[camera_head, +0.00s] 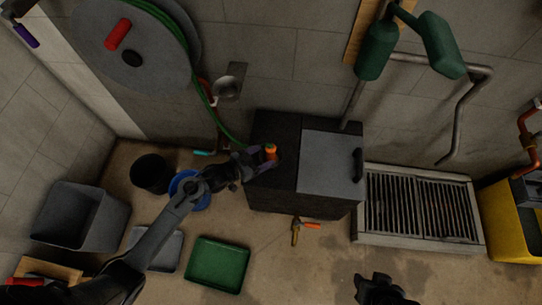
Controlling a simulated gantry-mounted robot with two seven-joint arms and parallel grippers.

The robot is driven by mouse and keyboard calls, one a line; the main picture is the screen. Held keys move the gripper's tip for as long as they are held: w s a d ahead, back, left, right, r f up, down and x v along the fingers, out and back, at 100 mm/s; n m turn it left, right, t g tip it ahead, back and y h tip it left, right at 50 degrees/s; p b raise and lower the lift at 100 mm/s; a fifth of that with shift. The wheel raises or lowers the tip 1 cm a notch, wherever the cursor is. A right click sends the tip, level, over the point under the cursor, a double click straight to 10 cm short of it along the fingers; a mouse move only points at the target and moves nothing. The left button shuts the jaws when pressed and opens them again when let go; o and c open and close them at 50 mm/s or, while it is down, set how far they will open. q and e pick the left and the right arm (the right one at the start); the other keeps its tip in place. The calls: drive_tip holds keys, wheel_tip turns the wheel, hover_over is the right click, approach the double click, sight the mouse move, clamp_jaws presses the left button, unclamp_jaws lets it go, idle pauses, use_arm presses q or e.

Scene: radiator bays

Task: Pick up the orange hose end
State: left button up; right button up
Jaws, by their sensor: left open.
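The orange hose end (270,152) is at the tip of a green hose (222,122), on top of the left, dark part of a dark box (278,135). The hose runs down to it from a wall reel. My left gripper (261,160) comes in from the left over the box. It is open, with its fingers beside the orange hose end; I cannot tell whether they touch it. My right gripper (383,290) is partly in view at the bottom edge, away from the hose, and its jaws are not clear.
The grey hose reel (160,68) hangs on the wall. The box has a grey lid (327,160) with a black handle. A floor grate (420,206) lies to the right. A green tray (217,264), blue bucket (203,200) and black bucket (150,173) stand on the floor.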

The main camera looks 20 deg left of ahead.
sight(274, 148)
use_arm(q)
drive_tip(key=shift+x, duration=0.75)
drive_tip(key=shift+w+d+f+b, duration=0.1)
drive_tip(key=shift+w+b, duration=0.3)
drive_tip(key=shift+b, duration=0.1)
drive_tip(key=b+x, duration=0.2)
drive_tip(key=x, duration=0.1)
drive_tip(key=shift+w+d+r, duration=0.15)
drive_tip(key=shift+w+r, duration=0.1)
drive_tip(key=shift+w+d+f, duration=0.1)
drive_tip(key=shift+w+d, duration=0.15)
drive_tip(key=shift+w, duration=0.25)
drive_tip(key=shift+s, duration=0.1)
drive_tip(key=c, duration=1)
drive_tip(key=shift+c, duration=0.8)
